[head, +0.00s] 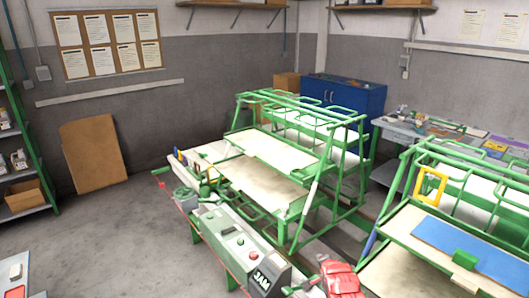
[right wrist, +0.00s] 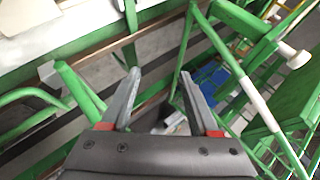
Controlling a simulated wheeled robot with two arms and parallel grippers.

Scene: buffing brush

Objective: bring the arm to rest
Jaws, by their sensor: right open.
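In the right wrist view my right gripper (right wrist: 160,73) is open, its two grey fingers well apart. Nothing is between the fingertips. Green tubes and frame posts (right wrist: 232,70) show beyond and to both sides of the fingers; I cannot tell how far off they are. In the head view neither gripper can be made out, and my left gripper is in no view. No brush can be made out in either view.
Green-framed racks (head: 270,150) stand in the middle and at the right (head: 410,222). A grey-green machine box (head: 232,243) and a red device (head: 340,278) are at the front. A blue cabinet (head: 362,108) stands behind. The left floor (head: 110,235) is clear.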

